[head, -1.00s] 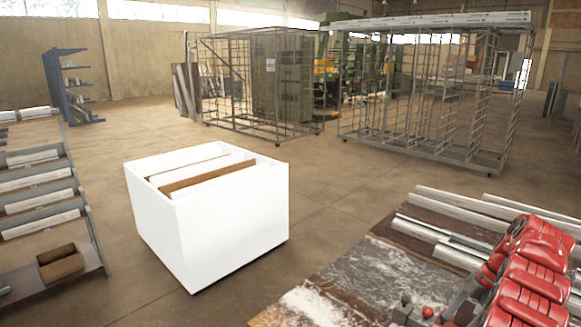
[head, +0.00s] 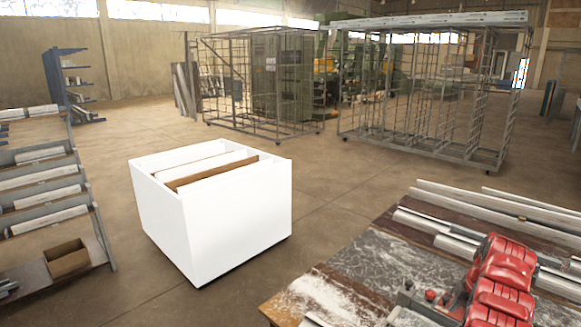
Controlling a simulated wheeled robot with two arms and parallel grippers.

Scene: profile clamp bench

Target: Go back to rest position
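Neither gripper can be made out in the head view, and no fingertips show. A red, ribbed, jointed form (head: 503,268) rises from the bottom right edge in front of the bench. I cannot tell whether it is part of my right arm or equipment on the bench. The bench (head: 365,262) has a worn, pale-stained dark top and fills the lower right. Several light metal profiles (head: 490,203) lie along its far side. Small grey and red knobs (head: 430,295) show at its lower edge.
A white open-topped box (head: 235,225) with upright dividers stands on the floor, centre left. A shelf rack (head: 45,190) with profiles stands at the left edge. Wire-frame cages (head: 430,130) stand behind. The concrete floor (head: 335,190) between box, bench and cages is clear.

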